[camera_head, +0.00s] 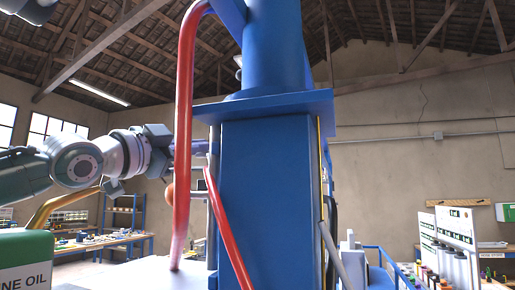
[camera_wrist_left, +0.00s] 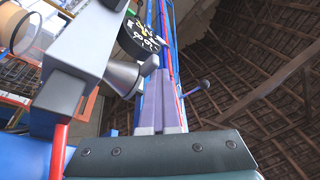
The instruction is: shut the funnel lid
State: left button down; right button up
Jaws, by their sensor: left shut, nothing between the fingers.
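My left gripper (camera_head: 198,147) reaches in from the left in the head view, beside the tall blue machine column (camera_head: 265,190). The red pipe (camera_head: 185,110) crosses in front of it and hides part of it. In the left wrist view its fingers (camera_wrist_left: 159,85) are together, with nothing between them. A grey metal cone (camera_wrist_left: 122,75), perhaps the funnel, is just left of the fingers. A dark round piece (camera_wrist_left: 140,38) with yellow and white marks lies beyond it. I cannot tell whether that is the funnel lid, or how the lid stands. My right gripper is not in view.
A second red hose (camera_head: 225,225) slants down the column's front. A green oil can (camera_head: 25,262) is at the lower left. A workbench (camera_head: 105,242) and blue shelves (camera_head: 122,212) stand behind. Bottles on a white rack (camera_head: 455,240) are at the right.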

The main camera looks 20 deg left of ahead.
pick_arm(q)
jog(key=shift+a+f, duration=0.2)
jog(key=shift+f, duration=0.2)
